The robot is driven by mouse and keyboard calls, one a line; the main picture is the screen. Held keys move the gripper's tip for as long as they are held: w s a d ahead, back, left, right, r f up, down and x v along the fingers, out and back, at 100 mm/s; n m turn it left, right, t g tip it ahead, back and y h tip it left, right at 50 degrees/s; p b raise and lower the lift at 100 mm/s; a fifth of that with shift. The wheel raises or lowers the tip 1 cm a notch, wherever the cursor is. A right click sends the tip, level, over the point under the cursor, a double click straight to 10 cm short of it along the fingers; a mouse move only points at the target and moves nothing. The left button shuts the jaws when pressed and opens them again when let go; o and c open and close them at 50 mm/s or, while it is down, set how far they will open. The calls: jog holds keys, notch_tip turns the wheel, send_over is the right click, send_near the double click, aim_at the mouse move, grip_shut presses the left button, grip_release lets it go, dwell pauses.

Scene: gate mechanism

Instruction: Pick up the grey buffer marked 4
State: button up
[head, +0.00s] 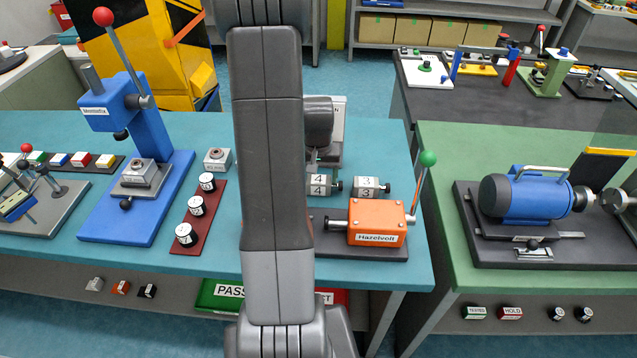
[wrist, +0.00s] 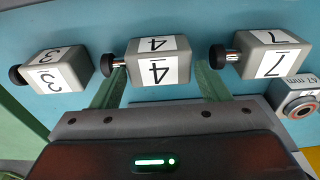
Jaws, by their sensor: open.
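The grey buffer marked 4 (wrist: 158,62) is a block with white number labels and a black knob on a short metal stem. In the head view the buffer marked 4 (head: 321,187) lies on the teal bench just right of my arm. My gripper (wrist: 159,76) is open, with one green finger to each side of this buffer in the wrist view. The left finger is close to the knob's stem. Nothing shows as held; I cannot tell how far the fingertips are above the bench. In the head view my arm hides most of the gripper.
A grey buffer marked 3 (wrist: 58,70) and one marked 7 (wrist: 272,54) flank it closely. A grey block with a round socket (wrist: 298,97) is at the right. The orange Hazelvolt box (head: 377,222) and its green-knobbed lever (head: 421,180) stand in front of the buffers.

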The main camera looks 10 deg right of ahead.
jog(key=shift+w+f, duration=0.1)
jog(key=shift+f, duration=1.25)
jog(key=c, duration=0.8)
jog(key=shift+c, duration=0.2)
jog(key=shift+d+r, duration=0.1)
jog(key=shift+r, duration=0.05)
